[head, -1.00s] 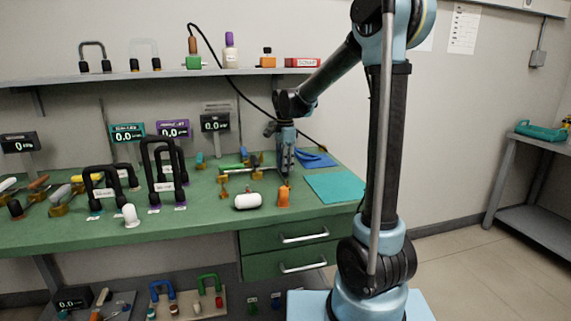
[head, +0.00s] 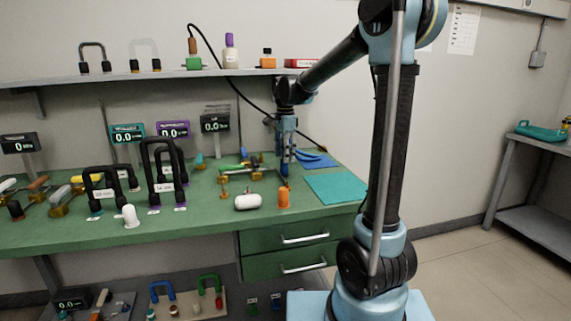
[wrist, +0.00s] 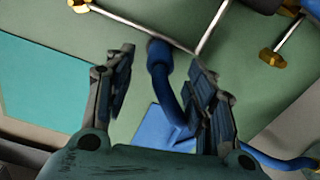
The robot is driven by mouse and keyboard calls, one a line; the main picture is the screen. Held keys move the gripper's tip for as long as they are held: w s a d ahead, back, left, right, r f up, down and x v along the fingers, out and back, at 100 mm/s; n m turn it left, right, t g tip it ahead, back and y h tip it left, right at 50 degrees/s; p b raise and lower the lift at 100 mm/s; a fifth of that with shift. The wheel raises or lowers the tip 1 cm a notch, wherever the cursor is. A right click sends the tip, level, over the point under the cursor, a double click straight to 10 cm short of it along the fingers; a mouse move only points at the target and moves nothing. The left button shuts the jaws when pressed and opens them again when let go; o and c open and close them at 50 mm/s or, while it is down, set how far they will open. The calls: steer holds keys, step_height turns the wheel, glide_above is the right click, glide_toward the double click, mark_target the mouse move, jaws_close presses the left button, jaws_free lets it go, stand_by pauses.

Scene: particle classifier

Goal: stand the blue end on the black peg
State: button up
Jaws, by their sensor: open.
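My gripper (wrist: 162,62) is open, its two fingers on either side of a blue curved tube. The tube's thicker blue end (wrist: 158,58) lies between the fingertips in the wrist view; I cannot tell whether they touch it. The tube curves down past the right finger, with a blue mat (wrist: 165,130) below. In the head view, my gripper (head: 287,178) points down over the green bench, behind an orange cylinder (head: 284,198). Blue curved parts (head: 318,158) show to its right. I cannot pick out the black peg with certainty.
A white cylinder (head: 247,202) lies left of the orange one. A thin rod on gold stands (head: 245,172) lies near my gripper; it also shows in the wrist view (wrist: 210,28). A bare teal mat (head: 337,188) lies right. Tall black handles (head: 163,170) stand left.

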step_height(320, 180, up, 7)
steer(key=shift+r, duration=0.1)
stand_by(0.5)
